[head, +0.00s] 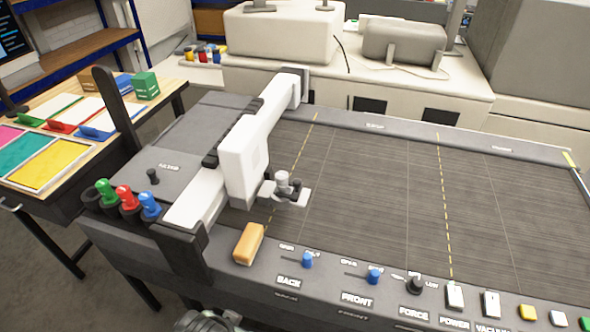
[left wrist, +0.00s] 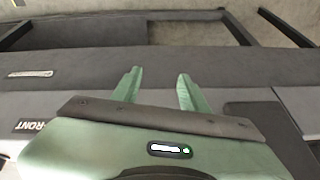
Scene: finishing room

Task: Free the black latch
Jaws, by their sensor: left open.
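A small dark part, possibly the black latch (head: 297,184), sits on the grey tool head (head: 284,195) at the side of the white gantry carriage (head: 243,160). It is small, and I cannot tell its position. My left gripper (left wrist: 158,88) shows in the left wrist view with two green fingers apart and nothing between them. Dark grey machine surface lies beyond the fingers, with the latch out of that view. My right gripper is not in view.
The gantry (head: 275,100) spans the left of the flat cutting bed (head: 380,190). A tan block (head: 248,244) lies by the front edge, beside blue knobs (head: 307,260) and buttons. Coloured tools (head: 126,198) stand at the left corner. The bed's middle is clear.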

